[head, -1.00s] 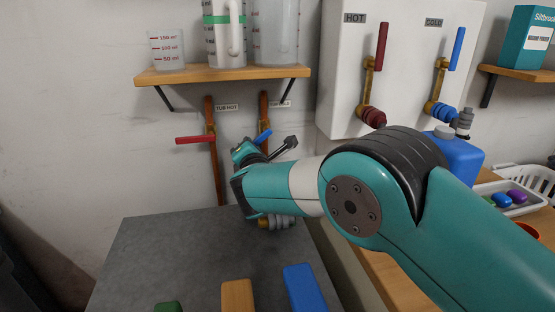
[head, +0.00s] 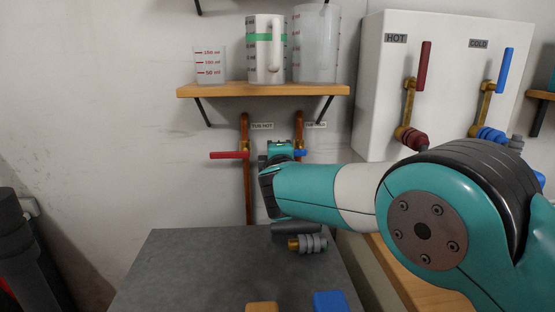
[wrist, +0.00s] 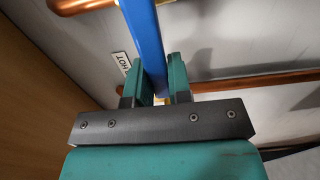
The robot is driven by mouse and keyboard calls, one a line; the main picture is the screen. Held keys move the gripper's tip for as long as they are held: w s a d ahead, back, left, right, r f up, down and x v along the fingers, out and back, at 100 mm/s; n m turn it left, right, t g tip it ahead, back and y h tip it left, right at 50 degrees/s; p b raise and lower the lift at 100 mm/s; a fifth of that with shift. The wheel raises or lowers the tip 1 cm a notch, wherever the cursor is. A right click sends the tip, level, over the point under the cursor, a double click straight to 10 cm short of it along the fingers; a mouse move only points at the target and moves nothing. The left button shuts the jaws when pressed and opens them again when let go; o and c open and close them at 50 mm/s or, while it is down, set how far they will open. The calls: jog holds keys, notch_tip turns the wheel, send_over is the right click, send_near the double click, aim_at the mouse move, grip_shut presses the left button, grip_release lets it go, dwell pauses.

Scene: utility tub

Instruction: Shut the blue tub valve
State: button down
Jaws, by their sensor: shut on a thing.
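The blue tub valve's lever (head: 301,153) shows as a short, roughly level blue piece at the right copper pipe under the shelf. My gripper and wrist hide the rest of it. My gripper (head: 281,149) is at this lever. In the wrist view the blue lever (wrist: 146,35) runs between the two teal fingers, and my gripper (wrist: 160,78) is shut on it. The right copper pipe (head: 299,130) is upright, with its lower part hidden behind my arm.
The red tub lever (head: 229,155) sticks out left, level, close beside my gripper. A wooden shelf (head: 265,89) with measuring vessels hangs above. A grey worktop (head: 190,260) with a grey-and-brass fitting (head: 308,243) lies below. A white panel (head: 447,60) with red and blue levers is at right.

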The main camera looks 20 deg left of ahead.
jog(key=shift+r, duration=0.1)
dwell(0.4)
jog(key=c, duration=1)
grip_release()
jog(key=shift+c, duration=0.2)
jog(key=b+v, duration=0.2)
jog(key=v, duration=1.5)
jog(key=shift+s+b, duration=0.15)
jog(key=shift+b, duration=0.2)
jog(key=shift+d, duration=0.15)
